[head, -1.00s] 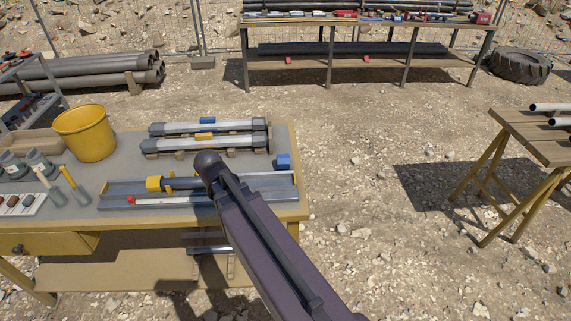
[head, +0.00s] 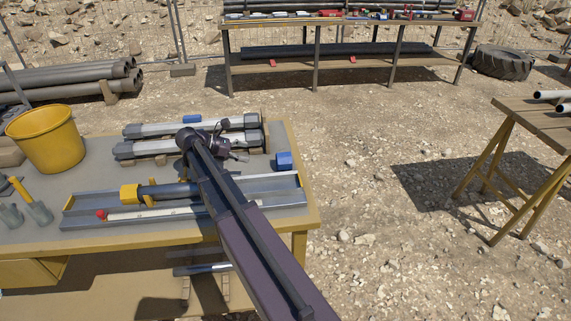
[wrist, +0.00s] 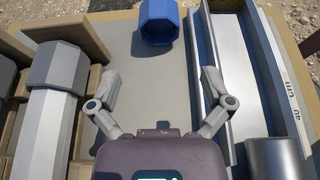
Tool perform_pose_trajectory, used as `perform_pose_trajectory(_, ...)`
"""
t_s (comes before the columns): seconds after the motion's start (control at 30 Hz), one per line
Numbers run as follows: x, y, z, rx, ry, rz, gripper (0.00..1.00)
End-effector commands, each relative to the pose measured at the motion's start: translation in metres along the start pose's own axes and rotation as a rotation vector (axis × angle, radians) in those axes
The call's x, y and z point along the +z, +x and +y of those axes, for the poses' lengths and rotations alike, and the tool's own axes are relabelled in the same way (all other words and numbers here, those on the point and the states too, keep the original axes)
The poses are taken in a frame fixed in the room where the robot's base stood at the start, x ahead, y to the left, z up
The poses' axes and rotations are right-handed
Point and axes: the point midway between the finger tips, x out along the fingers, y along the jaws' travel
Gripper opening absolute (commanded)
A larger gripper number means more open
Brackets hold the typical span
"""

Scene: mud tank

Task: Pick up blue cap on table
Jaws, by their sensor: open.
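A blue cap (head: 284,161) lies on the table (head: 305,205) near its right edge in the head view, between the core tubes and the metal tray. In the wrist view the blue cap (wrist: 158,24) is at the top centre, with its dark hollow end toward me. My gripper (wrist: 160,78) is open and empty, its fingers spread over bare tabletop short of the cap, not touching it. In the head view my gripper (head: 240,148) is left of the cap and partly hidden by my arm.
A metal tray (head: 285,190) runs along the right in the wrist view. A yellow bucket (head: 44,138) stands at the table's left.

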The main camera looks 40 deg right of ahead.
Motion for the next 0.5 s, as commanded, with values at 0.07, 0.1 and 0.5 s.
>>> perform_pose_trajectory(0.07, 0.002, 0.003, 0.001, -0.006, 0.0, -0.002, 1.0)
perform_pose_trajectory(0.1, 0.003, 0.005, 0.001, -0.008, 0.001, -0.002, 1.0)
perform_pose_trajectory(0.5, 0.006, 0.026, 0.002, -0.023, 0.009, 0.0, 1.0)
